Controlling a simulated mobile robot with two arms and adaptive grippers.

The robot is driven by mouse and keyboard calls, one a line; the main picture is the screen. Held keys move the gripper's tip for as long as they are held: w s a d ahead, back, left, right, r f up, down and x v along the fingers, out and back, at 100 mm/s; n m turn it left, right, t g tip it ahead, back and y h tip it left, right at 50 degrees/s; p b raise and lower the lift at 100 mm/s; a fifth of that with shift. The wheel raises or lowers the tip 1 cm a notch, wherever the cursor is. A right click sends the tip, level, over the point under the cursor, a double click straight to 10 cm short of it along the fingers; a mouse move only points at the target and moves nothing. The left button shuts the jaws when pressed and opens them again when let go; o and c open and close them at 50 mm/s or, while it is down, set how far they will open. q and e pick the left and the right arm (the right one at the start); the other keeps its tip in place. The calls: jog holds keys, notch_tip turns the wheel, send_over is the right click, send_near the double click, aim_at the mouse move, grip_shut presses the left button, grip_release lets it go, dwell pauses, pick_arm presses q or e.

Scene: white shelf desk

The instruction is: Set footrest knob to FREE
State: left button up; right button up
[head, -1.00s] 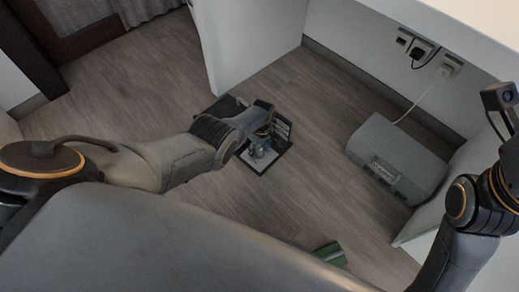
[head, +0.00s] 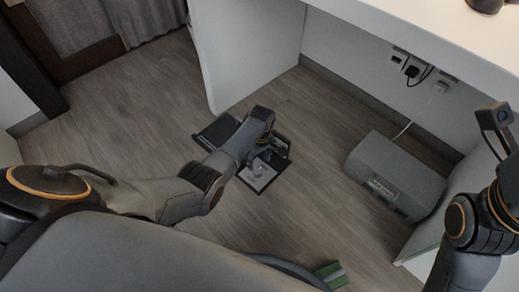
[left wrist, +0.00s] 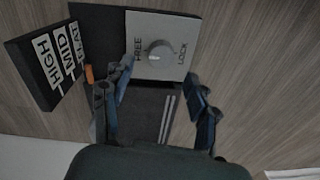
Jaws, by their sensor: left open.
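The footrest is a dark unit on the floor under the desk, with a light grey plate (head: 258,174) in the head view. In the left wrist view the plate (left wrist: 181,30) bears a round grey knob (left wrist: 160,53), with FREE printed on its left and LOCK on its right. A small light mark shows on the knob's upper edge; its exact setting is hard to tell. My left gripper (left wrist: 160,75) is open, its fingers apart at the plate's near edge, with the knob just beyond them. Contact cannot be told. My right gripper is not in view.
A black panel (left wrist: 50,65) labelled HIGH, MID and FLAT stands left of the plate, with a small orange piece beside it. A grey box (head: 396,176) sits on the floor to the right. A green item (head: 330,275) lies nearer. Wall sockets (head: 411,70) are behind.

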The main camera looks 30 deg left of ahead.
aim_at(259, 169)
pick_arm(q)
notch_tip(259, 169, up, 6)
jog(key=shift+r, duration=0.2)
jog(key=shift+w, duration=0.1)
dwell(0.5)
